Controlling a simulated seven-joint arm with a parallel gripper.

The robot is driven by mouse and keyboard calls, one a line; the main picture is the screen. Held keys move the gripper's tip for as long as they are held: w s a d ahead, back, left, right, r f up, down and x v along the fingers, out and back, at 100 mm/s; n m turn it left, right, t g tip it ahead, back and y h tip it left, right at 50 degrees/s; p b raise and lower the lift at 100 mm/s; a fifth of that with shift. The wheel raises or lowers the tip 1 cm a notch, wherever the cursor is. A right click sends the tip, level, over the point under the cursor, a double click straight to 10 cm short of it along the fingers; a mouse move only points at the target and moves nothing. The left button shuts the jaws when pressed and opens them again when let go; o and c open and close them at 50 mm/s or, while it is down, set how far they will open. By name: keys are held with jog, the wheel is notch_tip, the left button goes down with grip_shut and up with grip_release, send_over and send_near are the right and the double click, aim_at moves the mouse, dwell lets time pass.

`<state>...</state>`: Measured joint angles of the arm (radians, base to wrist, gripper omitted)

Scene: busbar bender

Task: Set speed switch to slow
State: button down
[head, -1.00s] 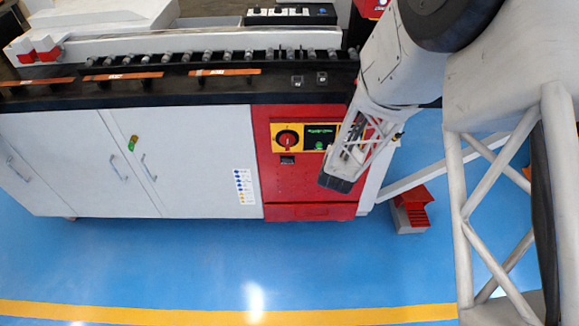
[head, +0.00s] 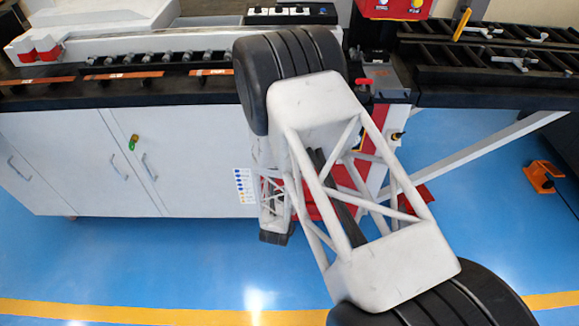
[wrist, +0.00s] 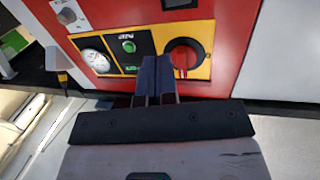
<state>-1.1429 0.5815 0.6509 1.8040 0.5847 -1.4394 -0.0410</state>
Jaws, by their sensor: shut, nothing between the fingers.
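In the wrist view the red control panel (wrist: 235,25) carries a yellow-framed strip. On it sit a red rotary knob (wrist: 187,55) at right, a green button (wrist: 128,46) and a round pale dial (wrist: 95,57). No label tells me which is the speed switch. My gripper (wrist: 157,62) is shut and empty, its tips overlapping the strip between green button and red knob. I cannot tell whether it touches. In the head view my gripper (head: 275,237) hangs low; my arm hides most of the panel.
White cabinet doors (head: 70,160) stand left of the red panel. A black roller table (head: 490,70) extends at the right. An orange floor part (head: 543,177) lies at far right. The blue floor (head: 150,265) in front is clear.

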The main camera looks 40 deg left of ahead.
jog(key=shift+s+a+f, duration=0.25)
jog(key=shift+s+f, duration=0.75)
jog(key=shift+s, duration=0.15)
jog(key=x, duration=1.4)
jog(key=shift+r, duration=0.2)
jog(key=shift+a+n+y, duration=0.1)
jog(key=shift+n+y, duration=0.2)
jog(key=shift+w+a+y, duration=0.1)
jog(key=shift+a+y, duration=0.05)
jog(key=shift+y, duration=0.15)
jog(key=s+d, duration=0.8)
jog(key=d, duration=0.3)
jog(key=shift+d, duration=0.3)
